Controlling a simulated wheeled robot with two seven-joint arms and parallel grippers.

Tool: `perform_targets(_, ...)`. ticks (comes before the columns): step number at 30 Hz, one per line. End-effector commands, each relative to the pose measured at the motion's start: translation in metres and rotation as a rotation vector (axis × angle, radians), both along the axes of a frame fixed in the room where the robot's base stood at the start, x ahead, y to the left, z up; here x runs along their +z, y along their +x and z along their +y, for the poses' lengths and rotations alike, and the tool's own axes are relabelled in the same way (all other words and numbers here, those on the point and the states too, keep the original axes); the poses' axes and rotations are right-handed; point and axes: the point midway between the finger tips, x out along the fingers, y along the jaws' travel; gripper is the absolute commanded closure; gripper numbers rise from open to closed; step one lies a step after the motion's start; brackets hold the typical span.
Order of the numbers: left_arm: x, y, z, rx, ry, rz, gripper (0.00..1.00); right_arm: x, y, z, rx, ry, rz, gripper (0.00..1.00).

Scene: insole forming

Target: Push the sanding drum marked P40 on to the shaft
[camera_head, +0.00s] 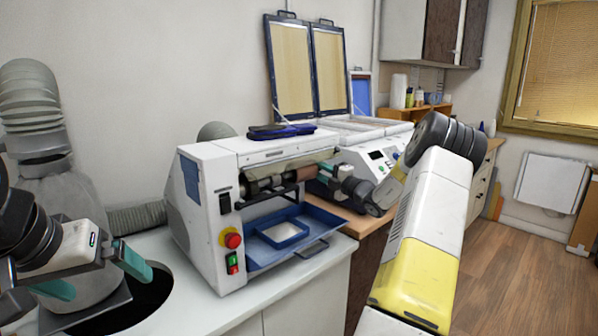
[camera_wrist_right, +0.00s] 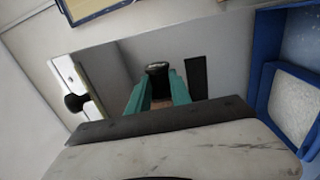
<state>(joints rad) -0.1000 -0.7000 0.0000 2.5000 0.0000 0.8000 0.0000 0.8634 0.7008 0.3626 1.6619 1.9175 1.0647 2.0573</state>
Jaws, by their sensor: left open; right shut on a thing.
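In the head view, a white sanding machine (camera_head: 212,215) stands on the bench with a dark shaft (camera_head: 262,185) across its opening. A brownish drum (camera_head: 314,172) is at the right end of that opening, in line with the shaft. In the right wrist view my right gripper (camera_wrist_right: 159,88) is shut on a small cylinder with a dark round end (camera_wrist_right: 158,68), which I take for the drum. No P40 mark is legible, and I cannot tell whether the drum touches the shaft. My left gripper (camera_head: 95,276) is open and empty, left of the machine.
A blue tray (camera_head: 262,254) sticks out below the shaft; it also shows in the right wrist view (camera_wrist_right: 262,85). A red stop button (camera_head: 232,239) is on the machine's front. A second machine (camera_head: 373,160) with raised frames stands behind. A dark round hole (camera_head: 140,300) is near my left gripper.

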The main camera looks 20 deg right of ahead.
Motion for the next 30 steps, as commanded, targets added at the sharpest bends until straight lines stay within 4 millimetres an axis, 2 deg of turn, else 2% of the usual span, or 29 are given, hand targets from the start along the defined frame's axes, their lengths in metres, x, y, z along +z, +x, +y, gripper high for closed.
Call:
perform_targets(14, 0.000, 0.000, 0.000, 0.000, 0.000, 0.000, 0.00, 0.001, 0.000, 0.001, 0.026, -0.006, -0.004, 1.00)
perform_targets(30, 0.000, 0.000, 0.000, 0.000, 0.000, 0.000, 0.00, 0.000, -0.005, 0.012, 0.025, -0.005, -0.003, 1.00)
